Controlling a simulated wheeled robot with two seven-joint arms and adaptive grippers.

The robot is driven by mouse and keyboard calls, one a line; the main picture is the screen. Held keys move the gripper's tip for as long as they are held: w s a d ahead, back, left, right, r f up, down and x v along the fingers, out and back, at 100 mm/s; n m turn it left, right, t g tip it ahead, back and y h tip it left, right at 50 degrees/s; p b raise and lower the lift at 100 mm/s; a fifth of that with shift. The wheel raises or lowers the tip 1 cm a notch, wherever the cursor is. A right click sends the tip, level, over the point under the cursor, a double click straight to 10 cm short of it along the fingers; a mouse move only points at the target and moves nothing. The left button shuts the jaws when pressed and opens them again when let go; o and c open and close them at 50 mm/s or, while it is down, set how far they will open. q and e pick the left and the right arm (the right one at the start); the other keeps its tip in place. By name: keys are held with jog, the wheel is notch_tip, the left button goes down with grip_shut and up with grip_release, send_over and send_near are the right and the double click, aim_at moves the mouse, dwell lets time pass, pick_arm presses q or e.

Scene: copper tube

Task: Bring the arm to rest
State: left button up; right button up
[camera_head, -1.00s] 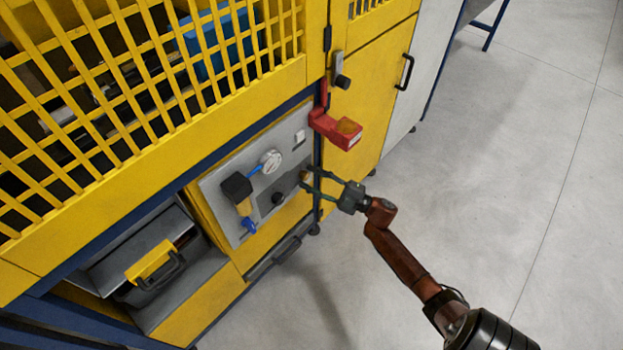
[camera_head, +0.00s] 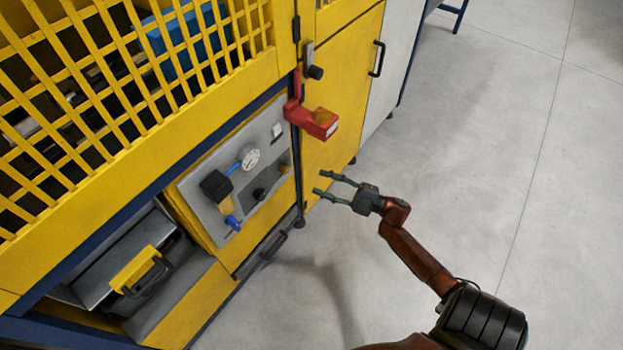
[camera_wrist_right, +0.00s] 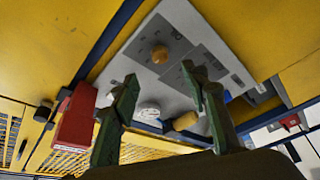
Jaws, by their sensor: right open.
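My right gripper (camera_head: 325,184) is open and empty in the head view. It hangs over the floor, to the right of the grey control panel (camera_head: 206,221) and apart from it. In the right wrist view its two green fingers (camera_wrist_right: 160,92) stand apart with nothing between them but the panel (camera_wrist_right: 185,22) beyond. My right arm (camera_head: 415,255) comes in from the lower right. My left gripper is not in view.
The yellow machine (camera_head: 346,95) stands at the left. A red box (camera_head: 312,120) juts from its corner, above the right gripper. The panel carries a gauge (camera_head: 250,159), knobs and a blue valve. A toolbox (camera_head: 140,270) sits lower left. Grey floor (camera_head: 480,150) is free at the right.

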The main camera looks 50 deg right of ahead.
jog(key=shift+s+d, duration=0.15)
jog(key=shift+s, duration=0.2)
jog(key=shift+f, duration=0.1)
dwell(0.3)
